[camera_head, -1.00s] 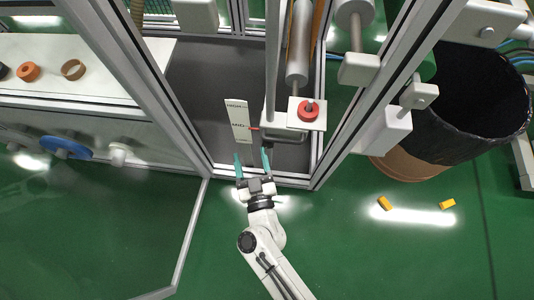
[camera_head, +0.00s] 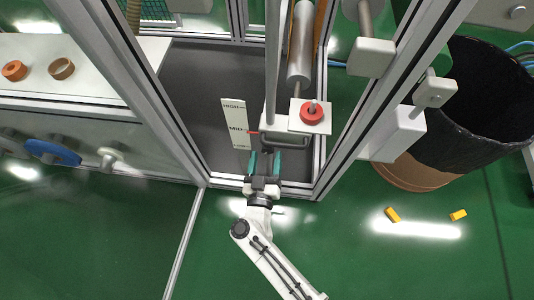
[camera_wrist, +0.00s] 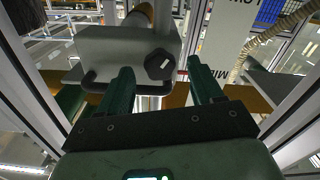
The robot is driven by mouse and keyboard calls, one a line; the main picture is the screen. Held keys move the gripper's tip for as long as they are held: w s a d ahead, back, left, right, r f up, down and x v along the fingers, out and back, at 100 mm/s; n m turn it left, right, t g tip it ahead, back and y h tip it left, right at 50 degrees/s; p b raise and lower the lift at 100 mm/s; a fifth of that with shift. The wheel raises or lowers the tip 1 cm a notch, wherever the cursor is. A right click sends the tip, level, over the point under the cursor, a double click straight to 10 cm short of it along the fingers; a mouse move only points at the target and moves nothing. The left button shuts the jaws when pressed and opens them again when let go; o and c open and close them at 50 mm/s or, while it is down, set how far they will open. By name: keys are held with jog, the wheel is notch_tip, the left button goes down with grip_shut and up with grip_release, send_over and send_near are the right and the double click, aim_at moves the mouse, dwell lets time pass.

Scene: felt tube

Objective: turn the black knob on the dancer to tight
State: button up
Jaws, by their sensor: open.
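The black knob (camera_wrist: 160,64) sits on the front face of a grey block (camera_wrist: 125,50) in the wrist view, with a short white mark on its face. My gripper (camera_wrist: 159,68) is open, its two green fingers pointing at the block. The knob shows between the fingertips, nearer the right one; I cannot tell how far ahead it is. In the head view my gripper (camera_head: 264,156) is at the front of the dancer (camera_head: 285,135), and the knob is hidden. A white scale plate (camera_head: 234,118) reads HIGH and MID, with a red pointer near MID.
A red knob (camera_head: 312,111) sits on a white plate right of the dancer. Metal frame posts (camera_head: 345,110) stand on both sides. A dark bin (camera_head: 450,110) and two yellow pieces (camera_head: 392,214) are at the right. Green floor is clear in front.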

jog(key=shift+w, duration=1.15)
jog(key=shift+c, duration=0.4)
jog(key=c, duration=1)
jog(key=m, duration=0.4)
jog(key=shift+b, duration=0.35)
jog(key=m, duration=0.5)
jog(key=shift+m, duration=0.3)
